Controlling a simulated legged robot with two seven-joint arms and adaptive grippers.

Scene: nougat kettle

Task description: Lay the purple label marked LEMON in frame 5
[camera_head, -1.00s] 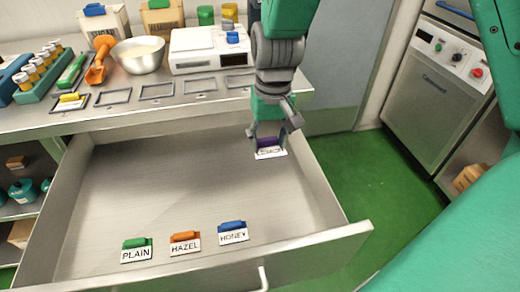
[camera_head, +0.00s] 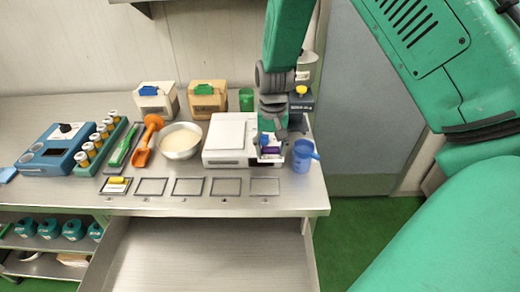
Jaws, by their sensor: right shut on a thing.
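My right gripper (camera_head: 271,138) is shut on the purple label (camera_head: 270,151) and holds it above the worktop, in front of the right part of the white scale. The frame numbers are not legible. The leftmost frame (camera_head: 103,192) holds a yellow label (camera_head: 117,181); the frames between are empty. My left gripper is not in view.
A blue jug (camera_head: 302,157) stands close right of the gripper. The white scale (camera_head: 225,142), a bowl (camera_head: 180,143) and an orange scoop (camera_head: 143,156) stand behind the frames. The open drawer (camera_head: 200,258) juts out below the worktop edge.

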